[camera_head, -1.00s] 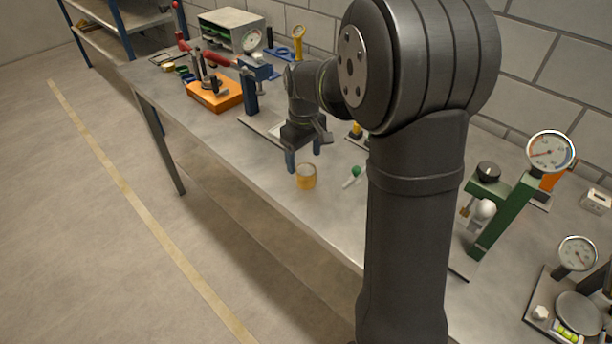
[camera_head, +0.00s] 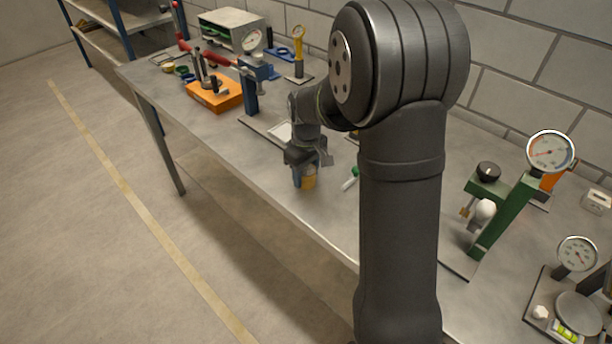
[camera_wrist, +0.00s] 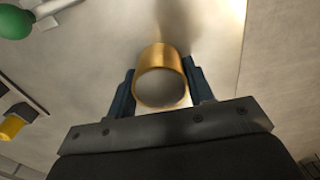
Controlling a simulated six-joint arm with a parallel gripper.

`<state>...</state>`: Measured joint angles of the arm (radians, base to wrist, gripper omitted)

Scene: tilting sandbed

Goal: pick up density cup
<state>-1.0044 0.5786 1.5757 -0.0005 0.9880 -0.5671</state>
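The density cup (camera_head: 309,182) is a small brass-coloured cylinder on the metal bench near its front edge. It also shows in the wrist view (camera_wrist: 160,57), where its open mouth faces the camera. My gripper (camera_head: 304,178) is lowered around it. In the wrist view my gripper (camera_wrist: 160,88) is open, with one blue-grey finger on each side of the cup. A narrow gap shows at the left finger; the right finger is very close to the cup, and I cannot tell if it touches. The gripper hides part of the cup in the head view.
A green-capped tube (camera_head: 350,179) lies just right of the cup. An orange block (camera_head: 214,96) with tools stands at the back left. A green gauge stand (camera_head: 504,217) and a balance-like device (camera_head: 578,311) are at the right. The bench's front edge is close to the cup.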

